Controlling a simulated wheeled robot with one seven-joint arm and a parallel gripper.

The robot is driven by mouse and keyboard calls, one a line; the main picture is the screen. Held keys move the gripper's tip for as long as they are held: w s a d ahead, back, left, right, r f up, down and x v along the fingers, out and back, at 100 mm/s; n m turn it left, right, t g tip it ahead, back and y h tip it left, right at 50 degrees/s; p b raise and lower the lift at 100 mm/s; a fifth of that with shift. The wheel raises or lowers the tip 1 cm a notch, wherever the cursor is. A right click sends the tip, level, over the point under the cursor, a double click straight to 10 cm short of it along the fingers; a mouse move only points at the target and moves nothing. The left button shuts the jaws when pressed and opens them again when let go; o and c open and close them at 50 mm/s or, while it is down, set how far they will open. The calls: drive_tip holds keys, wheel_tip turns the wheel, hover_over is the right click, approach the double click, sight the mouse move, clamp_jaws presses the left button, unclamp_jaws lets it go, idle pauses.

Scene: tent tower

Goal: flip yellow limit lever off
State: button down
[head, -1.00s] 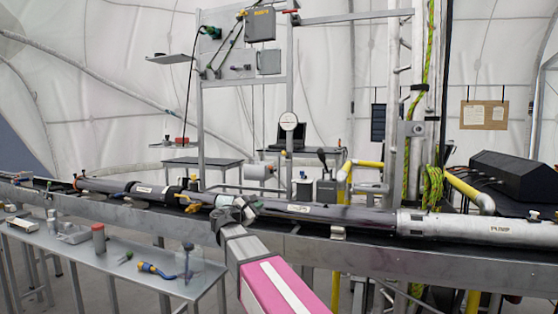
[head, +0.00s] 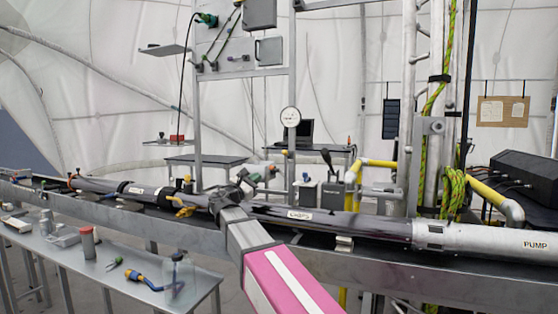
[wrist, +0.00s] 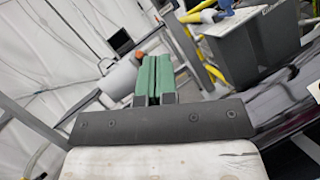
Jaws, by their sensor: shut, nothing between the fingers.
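My gripper (head: 254,179) is shut and empty; it shows in the head view, above the long dark tube on the rail. In the wrist view its green fingers (wrist: 153,80) are together with nothing between them. A grey box (head: 332,194) with a dark upright lever (head: 327,159) stands behind the rail, right of my gripper. A grey box with a pale top also shows in the wrist view (wrist: 260,40), to the right of the fingers and apart from them. I cannot make out for certain which part is the yellow limit lever, or its position.
The long tube (head: 330,221) and its rail cross in front. Yellow pipes (head: 352,180) rise right of the grey box. A yellow clamp-like part (head: 183,209) sits on the tube at left. A metal bench (head: 135,290) with loose tools stands at front left.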

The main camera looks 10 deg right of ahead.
approach(287, 154)
drive_tip(key=shift+w+d+r, duration=0.8)
drive_tip(key=shift+w+d, duration=0.9)
drive_tip(key=shift+w, duration=0.7)
drive_tip(key=shift+r+y, duration=0.25)
drive_tip(key=shift+y, duration=0.05)
